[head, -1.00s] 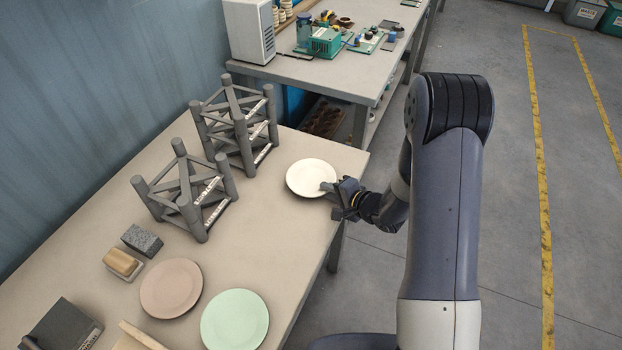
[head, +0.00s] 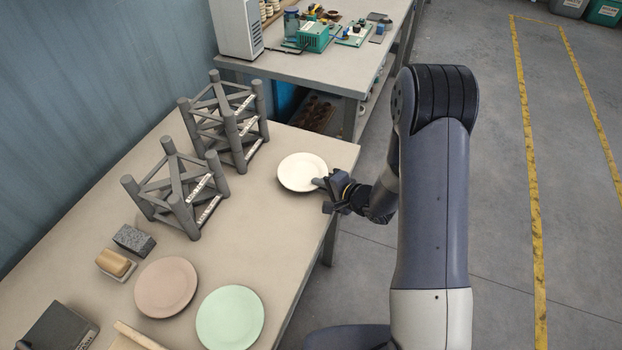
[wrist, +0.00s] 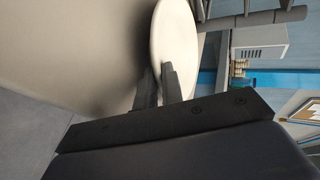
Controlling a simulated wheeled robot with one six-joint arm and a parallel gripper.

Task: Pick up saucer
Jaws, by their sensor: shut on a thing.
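The cream saucer (head: 302,171) is at the far right end of the table (head: 262,215). My gripper (head: 325,185) is at its right rim, coming from the table's right side. In the wrist view the two fingers (wrist: 157,82) are shut on the rim of the saucer (wrist: 176,35), one finger on each face.
Two grey racks (head: 178,188) (head: 226,122) stand left of the saucer. A pink plate (head: 165,287), a green plate (head: 230,317), a sponge (head: 116,263) and a grey block (head: 134,240) lie nearer. A second bench (head: 345,72) with electronics stands behind.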

